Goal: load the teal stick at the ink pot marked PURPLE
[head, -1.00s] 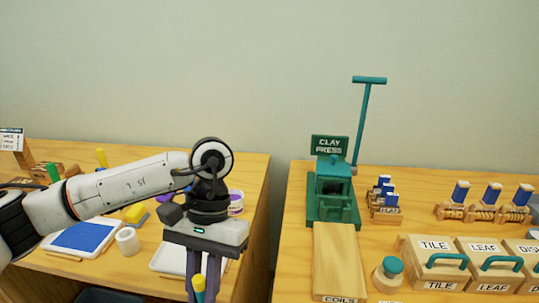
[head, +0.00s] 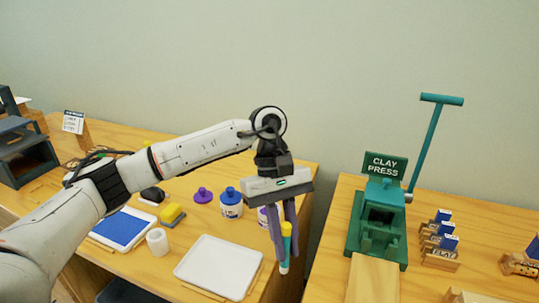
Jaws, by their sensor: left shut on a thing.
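My left gripper (head: 281,258) points down and is shut on a slim stick (head: 286,243) with a yellow top, a teal middle and a pale lower end. It holds the stick upright near the table's right edge, right of the white tray. A white pot with a purple band (head: 263,216) stands partly hidden behind the left gripper; its marking cannot be read. Left of it stands a blue-capped white pot with a blue label (head: 231,205), too small to read. My right gripper is not in view.
A white tray (head: 217,267) and a blue pad (head: 123,229) lie on the left table, with a white cup (head: 157,241), a yellow block (head: 172,213) and a purple knobbed piece (head: 203,195). A gap separates it from the table with the green clay press (head: 378,222).

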